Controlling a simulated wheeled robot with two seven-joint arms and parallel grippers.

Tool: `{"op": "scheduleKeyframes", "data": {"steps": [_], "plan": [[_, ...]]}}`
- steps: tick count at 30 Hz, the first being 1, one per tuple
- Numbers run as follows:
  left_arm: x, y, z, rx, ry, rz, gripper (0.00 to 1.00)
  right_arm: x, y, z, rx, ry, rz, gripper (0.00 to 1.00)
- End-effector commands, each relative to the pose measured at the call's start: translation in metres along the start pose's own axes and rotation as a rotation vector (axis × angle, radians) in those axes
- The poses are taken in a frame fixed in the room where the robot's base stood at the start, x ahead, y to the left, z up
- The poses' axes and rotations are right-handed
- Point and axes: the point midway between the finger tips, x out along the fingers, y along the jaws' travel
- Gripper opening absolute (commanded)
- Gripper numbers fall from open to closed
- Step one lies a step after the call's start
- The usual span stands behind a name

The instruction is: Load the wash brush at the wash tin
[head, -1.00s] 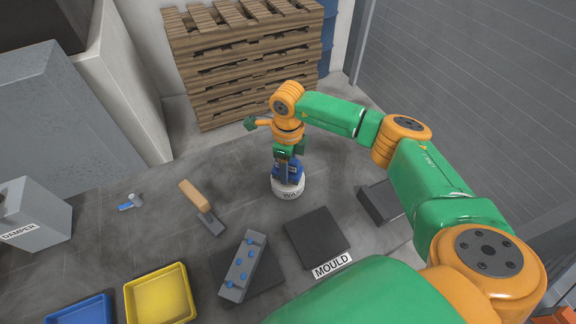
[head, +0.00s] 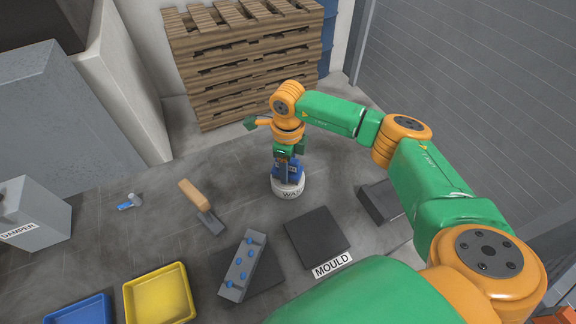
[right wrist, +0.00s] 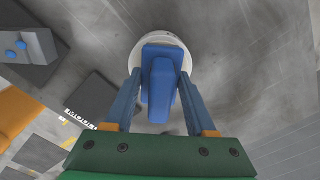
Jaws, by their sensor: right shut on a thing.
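The wash tin (head: 289,190) is a round white tin with a partly hidden label, standing upright on the grey bench near the middle of the head view. Its pale rim shows in the right wrist view (right wrist: 177,45). My right gripper (head: 286,168) points down over the tin and is shut on the blue wash brush (right wrist: 160,88). The brush sits between its two blue fingers, over the tin's opening. The brush's lower end is hidden, so I cannot tell how deep it reaches. My left gripper is not in view.
A dark block (head: 318,237) by the MOULD label and a grey block with blue knobs (head: 242,265) lie in front. A wooden-handled trowel (head: 203,207) lies left. Yellow (head: 158,294) and blue (head: 78,312) trays are front left. A dark grey block (head: 380,203) stands right.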

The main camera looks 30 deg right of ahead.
Motion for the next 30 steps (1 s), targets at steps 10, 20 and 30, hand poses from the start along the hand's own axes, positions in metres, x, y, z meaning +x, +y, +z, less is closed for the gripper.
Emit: {"op": "scheduleKeyframes", "data": {"steps": [10,20,30], "plan": [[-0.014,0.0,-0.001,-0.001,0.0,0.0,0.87,-0.016,0.001,-0.001,-0.001,0.002,0.002,0.11],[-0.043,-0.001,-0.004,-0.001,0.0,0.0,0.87,-0.055,0.0,0.0,-0.001,0.001,0.001,0.11],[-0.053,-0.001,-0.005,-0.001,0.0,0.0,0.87,-0.07,0.0,0.0,0.0,0.001,0.001,0.11]]}}
